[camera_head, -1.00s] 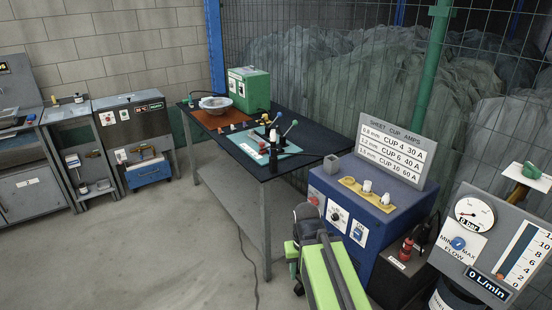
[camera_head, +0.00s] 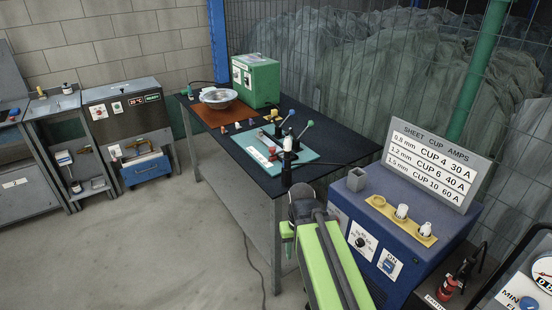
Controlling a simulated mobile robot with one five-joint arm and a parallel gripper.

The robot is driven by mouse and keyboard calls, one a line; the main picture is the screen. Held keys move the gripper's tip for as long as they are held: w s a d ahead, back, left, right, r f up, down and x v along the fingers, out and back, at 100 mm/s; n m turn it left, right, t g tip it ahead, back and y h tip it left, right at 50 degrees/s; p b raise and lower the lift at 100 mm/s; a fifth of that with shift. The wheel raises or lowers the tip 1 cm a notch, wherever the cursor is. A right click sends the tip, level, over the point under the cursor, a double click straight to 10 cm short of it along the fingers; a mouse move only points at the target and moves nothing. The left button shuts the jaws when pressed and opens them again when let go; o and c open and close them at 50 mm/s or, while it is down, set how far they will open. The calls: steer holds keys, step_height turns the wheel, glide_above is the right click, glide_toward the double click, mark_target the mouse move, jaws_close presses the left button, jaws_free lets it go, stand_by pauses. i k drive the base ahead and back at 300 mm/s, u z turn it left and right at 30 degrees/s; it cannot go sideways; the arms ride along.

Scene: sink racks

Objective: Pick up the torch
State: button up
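I cannot tell for certain which thing is the torch. A slim upright black and white piece (camera_head: 287,158) stands at the front edge of the teal mat (camera_head: 302,156) on the dark-topped table, and may be the torch. A red and black item (camera_head: 447,286) stands at the lower right, beside the blue machine; its kind is unclear. My green arm rises from the bottom centre. Its dark end, my gripper (camera_head: 302,205), is in front of the table's near right corner, below and apart from the mat. Its fingers are not clearly visible.
The blue machine (camera_head: 392,262) with white cups and a sign (camera_head: 437,163) stands close to my arm's right. The table (camera_head: 238,158) also bears a metal bowl (camera_head: 218,98), a green box (camera_head: 256,80) and ball-topped levers. Open floor (camera_head: 150,245) lies to the left.

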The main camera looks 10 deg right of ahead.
mark_target(286, 170)
steer(key=z, duration=0.1)
steer(key=k, duration=1.25)
steer(key=z, duration=0.15)
steer(key=i, duration=1.2)
steer(key=u, duration=0.8)
steer(key=i, duration=1.25)
steer(key=u, duration=0.9)
